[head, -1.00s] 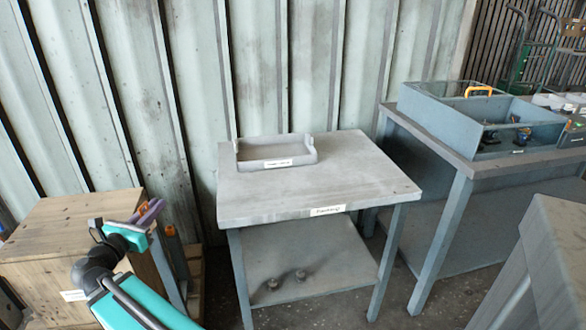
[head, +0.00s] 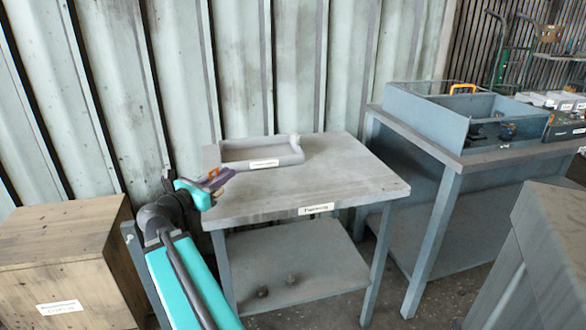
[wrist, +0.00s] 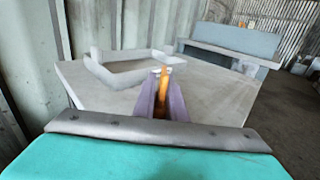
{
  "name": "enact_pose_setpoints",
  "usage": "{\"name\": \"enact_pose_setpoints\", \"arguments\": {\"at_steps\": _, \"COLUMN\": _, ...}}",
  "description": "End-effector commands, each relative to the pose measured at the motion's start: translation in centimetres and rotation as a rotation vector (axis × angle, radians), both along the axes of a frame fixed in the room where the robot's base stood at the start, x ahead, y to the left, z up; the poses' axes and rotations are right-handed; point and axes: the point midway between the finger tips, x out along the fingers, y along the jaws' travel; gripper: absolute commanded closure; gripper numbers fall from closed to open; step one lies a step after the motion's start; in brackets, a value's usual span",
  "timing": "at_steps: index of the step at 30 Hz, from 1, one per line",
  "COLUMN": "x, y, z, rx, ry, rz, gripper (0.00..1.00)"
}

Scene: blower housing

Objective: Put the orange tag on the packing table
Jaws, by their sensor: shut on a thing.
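The packing table (head: 335,180) is a grey table with a white label on its front edge and a lower shelf. Its top also shows in the wrist view (wrist: 205,100). My gripper (head: 216,180) is at the table's left side, near the left edge of the top. In the wrist view my gripper (wrist: 162,98) has purple fingers shut on the orange tag (wrist: 165,78), which stands up between them. In the head view only a little orange of the tag (head: 214,172) shows. The tag's lower part is hidden by the fingers.
A grey open tray (head: 289,160) with a label sits at the back left of the tabletop; the middle and right are clear. A wooden crate (head: 60,250) stands at left. A bench with a blue-grey bin (head: 425,115) stands at right. Corrugated wall is behind.

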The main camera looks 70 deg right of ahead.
Motion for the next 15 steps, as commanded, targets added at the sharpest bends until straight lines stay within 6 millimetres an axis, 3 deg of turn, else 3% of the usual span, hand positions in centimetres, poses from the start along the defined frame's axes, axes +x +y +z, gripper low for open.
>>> {"name": "enact_pose_setpoints", "arguments": {"at_steps": 15, "x": -13.0, "y": -8.6, "z": 1.9, "rx": -0.010, "ry": 0.000, "rz": -0.209, "gripper": 1.00}}
